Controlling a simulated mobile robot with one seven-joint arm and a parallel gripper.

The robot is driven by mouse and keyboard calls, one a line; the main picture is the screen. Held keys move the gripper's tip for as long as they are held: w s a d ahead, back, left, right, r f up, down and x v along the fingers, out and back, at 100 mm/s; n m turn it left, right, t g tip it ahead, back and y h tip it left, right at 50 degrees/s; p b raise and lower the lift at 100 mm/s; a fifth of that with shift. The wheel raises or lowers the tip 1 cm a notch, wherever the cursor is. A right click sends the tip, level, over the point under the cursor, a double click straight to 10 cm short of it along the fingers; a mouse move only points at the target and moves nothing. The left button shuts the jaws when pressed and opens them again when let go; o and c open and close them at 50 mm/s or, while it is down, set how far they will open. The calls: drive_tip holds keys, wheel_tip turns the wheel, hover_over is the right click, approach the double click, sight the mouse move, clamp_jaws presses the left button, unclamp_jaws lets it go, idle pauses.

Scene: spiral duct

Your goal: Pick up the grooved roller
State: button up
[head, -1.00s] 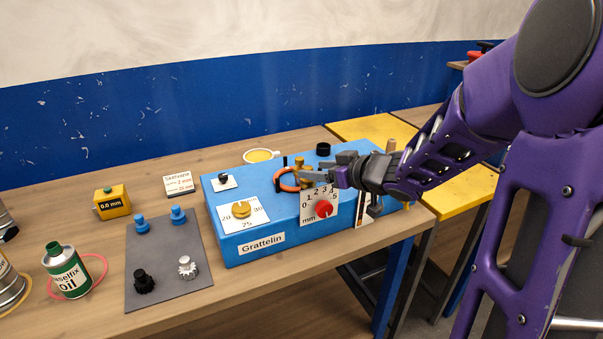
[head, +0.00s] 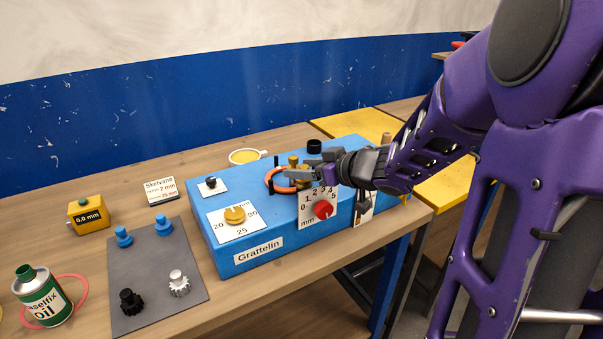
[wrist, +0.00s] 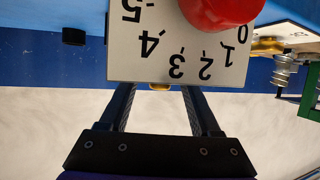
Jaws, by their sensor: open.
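A silver toothed roller (head: 179,283) and a black toothed one (head: 131,301) stand upright on a dark grey mat (head: 160,262) at the front left. Two blue stepped rollers (head: 123,237) stand at the mat's back. I cannot tell for sure which piece is the grooved roller; the silver and black ones look ribbed. My gripper (head: 303,170) is open above the blue Grattelin machine (head: 240,240), close to its brass part and orange ring (head: 272,185). In the wrist view my open fingers (wrist: 160,95) point at the millimetre dial plate (wrist: 140,50), with nothing between them.
A red knob (head: 323,209) and a brass dial (head: 235,215) sit on the machine. A yellow gauge box (head: 87,217), a label card (head: 161,190) and an oil can (head: 43,298) stand left.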

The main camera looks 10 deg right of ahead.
drive_tip(key=shift+c, duration=0.3)
clamp_jaws()
